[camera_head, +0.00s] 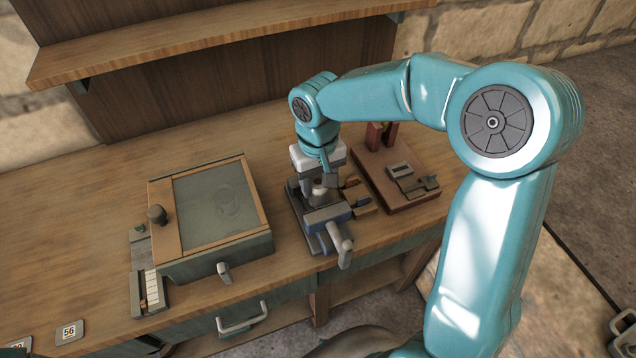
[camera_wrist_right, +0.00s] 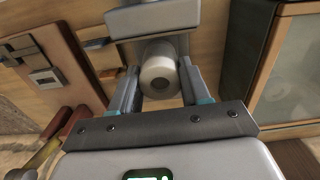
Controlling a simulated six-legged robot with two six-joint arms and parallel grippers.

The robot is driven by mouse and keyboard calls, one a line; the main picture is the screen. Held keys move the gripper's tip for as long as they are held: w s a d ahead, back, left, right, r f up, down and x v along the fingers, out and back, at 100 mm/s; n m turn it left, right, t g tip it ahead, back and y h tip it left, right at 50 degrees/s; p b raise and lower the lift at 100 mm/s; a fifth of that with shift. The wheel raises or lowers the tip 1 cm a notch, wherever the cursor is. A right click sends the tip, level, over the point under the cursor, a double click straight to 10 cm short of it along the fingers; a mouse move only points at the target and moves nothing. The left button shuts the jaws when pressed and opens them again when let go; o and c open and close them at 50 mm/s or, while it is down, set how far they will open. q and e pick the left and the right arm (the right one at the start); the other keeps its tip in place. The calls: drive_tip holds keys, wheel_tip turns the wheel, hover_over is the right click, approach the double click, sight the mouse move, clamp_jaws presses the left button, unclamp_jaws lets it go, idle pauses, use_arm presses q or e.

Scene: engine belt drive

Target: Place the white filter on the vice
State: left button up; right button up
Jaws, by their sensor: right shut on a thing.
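The white filter (camera_wrist_right: 160,72) is a short pale cylinder with a dark hole in its end. My right gripper (camera_wrist_right: 158,88) is shut on it, one finger on each side. In the head view my right gripper (camera_head: 323,178) points down over the grey-blue vice (camera_head: 328,217) near the bench's front edge. The filter shows only in small part there, between the fingers. The vice also shows beyond the filter in the right wrist view (camera_wrist_right: 160,19). I cannot tell whether the filter touches it. My left gripper is out of view.
A glass-lidded box (camera_head: 215,205) with a dark knob stands left of the vice. A red-brown board (camera_head: 405,195) with metal parts lies to its right. Small orange-and-dark items (camera_head: 357,194) sit close beside the vice.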

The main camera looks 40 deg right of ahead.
sight(318, 181)
drive_tip(key=shift+w+f, duration=0.15)
drive_tip(key=shift+f, duration=0.5)
drive_tip(key=shift+f, duration=0.2)
drive_tip(key=o, duration=0.9)
drive_tip(key=shift+c, duration=0.2)
wheel_tip(318, 181, up, 13)
drive_tip(key=shift+f, duration=0.2)
drive_tip(key=shift+f, duration=0.1)
